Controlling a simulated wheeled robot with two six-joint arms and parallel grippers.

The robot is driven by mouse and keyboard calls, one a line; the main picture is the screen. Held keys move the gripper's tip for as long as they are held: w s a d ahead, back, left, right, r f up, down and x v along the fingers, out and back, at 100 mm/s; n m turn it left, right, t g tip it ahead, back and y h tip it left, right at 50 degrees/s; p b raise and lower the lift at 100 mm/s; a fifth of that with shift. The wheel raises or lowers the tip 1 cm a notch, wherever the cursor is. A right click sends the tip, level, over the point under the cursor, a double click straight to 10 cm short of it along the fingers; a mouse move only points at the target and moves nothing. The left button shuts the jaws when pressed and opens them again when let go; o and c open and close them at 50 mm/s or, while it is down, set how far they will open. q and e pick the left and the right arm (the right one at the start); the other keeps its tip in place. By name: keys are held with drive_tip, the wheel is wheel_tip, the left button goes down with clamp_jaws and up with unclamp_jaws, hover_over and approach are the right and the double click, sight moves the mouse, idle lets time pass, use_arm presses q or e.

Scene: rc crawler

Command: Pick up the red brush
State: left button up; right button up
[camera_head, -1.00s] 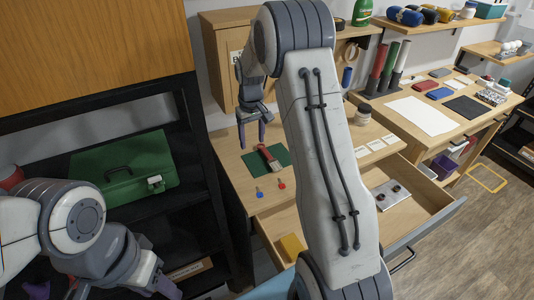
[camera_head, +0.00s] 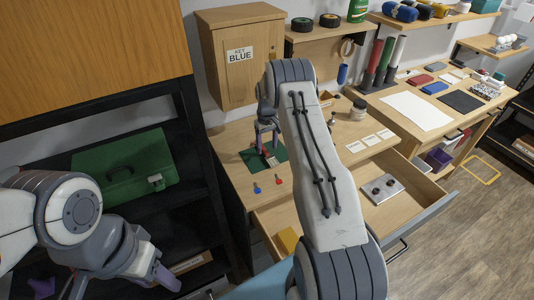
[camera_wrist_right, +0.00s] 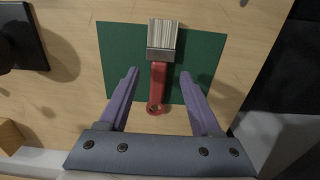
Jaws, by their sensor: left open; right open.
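The red brush (camera_wrist_right: 158,82) lies on a green mat (camera_wrist_right: 205,55) on the wooden desk, its pale bristles pointing away from my right gripper in the right wrist view. My right gripper (camera_wrist_right: 159,76) is open, with one finger on each side of the red handle and gaps to both. In the head view, my right gripper (camera_head: 267,150) is low over the mat and partly hides the brush. Whether the fingers are at handle height is hard to tell. My left gripper (camera_head: 122,284) is open and empty at the lower left, away from the desk.
A small blue item (camera_head: 257,188) and a small red item (camera_head: 279,181) lie near the desk's front edge. The open drawer (camera_head: 355,213) holds a metal plate. A wooden cabinet (camera_head: 232,75) stands behind, and a jar (camera_head: 358,110) stands to the right.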

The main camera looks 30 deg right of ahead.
sight(267, 154)
drive_tip(key=shift+f+p, duration=0.35)
drive_tip(key=shift+f, duration=1.15)
clamp_jaws()
drive_tip(key=shift+r, duration=0.1)
